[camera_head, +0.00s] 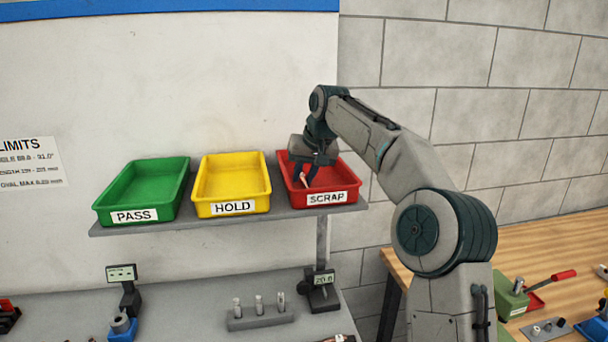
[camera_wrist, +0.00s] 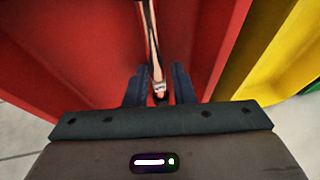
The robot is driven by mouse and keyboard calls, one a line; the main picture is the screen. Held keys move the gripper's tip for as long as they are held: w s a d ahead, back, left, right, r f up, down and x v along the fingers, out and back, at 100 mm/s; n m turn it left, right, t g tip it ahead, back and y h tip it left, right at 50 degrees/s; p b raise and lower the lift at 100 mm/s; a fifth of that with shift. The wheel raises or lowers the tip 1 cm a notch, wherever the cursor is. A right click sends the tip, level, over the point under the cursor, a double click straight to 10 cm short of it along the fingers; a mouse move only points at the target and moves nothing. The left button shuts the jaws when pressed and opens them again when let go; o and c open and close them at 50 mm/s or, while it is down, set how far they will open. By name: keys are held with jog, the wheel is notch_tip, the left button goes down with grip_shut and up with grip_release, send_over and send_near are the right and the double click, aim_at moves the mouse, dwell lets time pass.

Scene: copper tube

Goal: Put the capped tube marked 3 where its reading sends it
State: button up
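My gripper (camera_head: 305,174) is over the red SCRAP tray (camera_head: 345,172), its fingers reaching down into it. In the wrist view the two fingers (camera_wrist: 159,76) stand apart, with red tray showing on both sides of a slim copper tube (camera_wrist: 157,72) between them. The tube has a pale band near its lower end in that view. Its end also shows as a small pinkish piece below the fingers in the head view (camera_head: 304,182). I cannot read any number on it, nor tell whether it rests on the tray floor.
The yellow HOLD tray (camera_head: 232,207) and green PASS tray (camera_head: 103,206) stand left of the red one on a grey shelf (camera_head: 180,226). A LIMITS sheet (camera_head: 30,165) hangs at left.

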jog(key=shift+d, duration=0.1)
jog(key=p+v, duration=0.1)
jog(key=v, duration=1.1)
jog(key=shift+r, duration=0.1)
jog(key=s+d+f+h, duration=0.1)
jog(key=s+f+h, duration=0.25)
jog(key=s, duration=1.05)
jog(key=s+d+f+m, duration=0.1)
jog(key=s+d+f, duration=0.4)
jog(key=s+f, duration=0.4)
jog(key=s+d+f, duration=0.5)
jog(key=s+f, duration=0.5)
jog(key=s, duration=0.3)
jog(key=shift+s+d+m, duration=0.25)
jog(key=shift+s+m, duration=0.15)
